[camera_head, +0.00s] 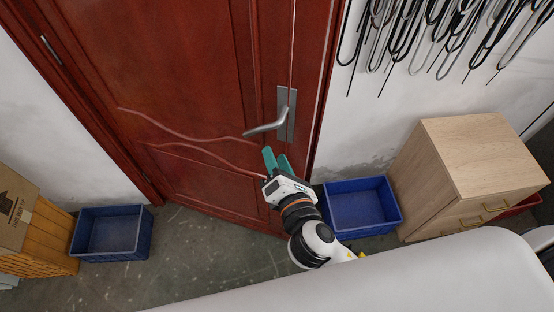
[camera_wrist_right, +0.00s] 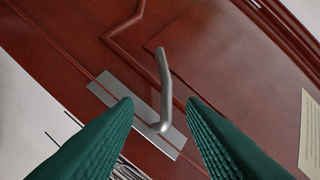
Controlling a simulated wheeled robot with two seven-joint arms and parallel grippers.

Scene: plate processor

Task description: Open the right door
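The reddish-brown wooden door (camera_head: 200,80) fills the upper left of the head view and looks closed. Its grey metal lever handle (camera_head: 266,127) sits on a long backplate (camera_head: 286,113) near the door's right edge. My right gripper (camera_head: 276,158) is just below the lever, with its two green fingers apart. In the right wrist view the lever (camera_wrist_right: 164,85) shows between the open fingertips (camera_wrist_right: 158,104), ahead of them. The fingers hold nothing, and I cannot tell any contact with the lever. My left gripper is not in view.
A blue bin (camera_head: 362,205) and a light wooden cabinet (camera_head: 470,160) stand right of the door. Another blue bin (camera_head: 110,232) and a cardboard box (camera_head: 14,205) are at the left. Black cables (camera_head: 430,35) hang on the wall. Grey floor (camera_head: 200,262) before the door is clear.

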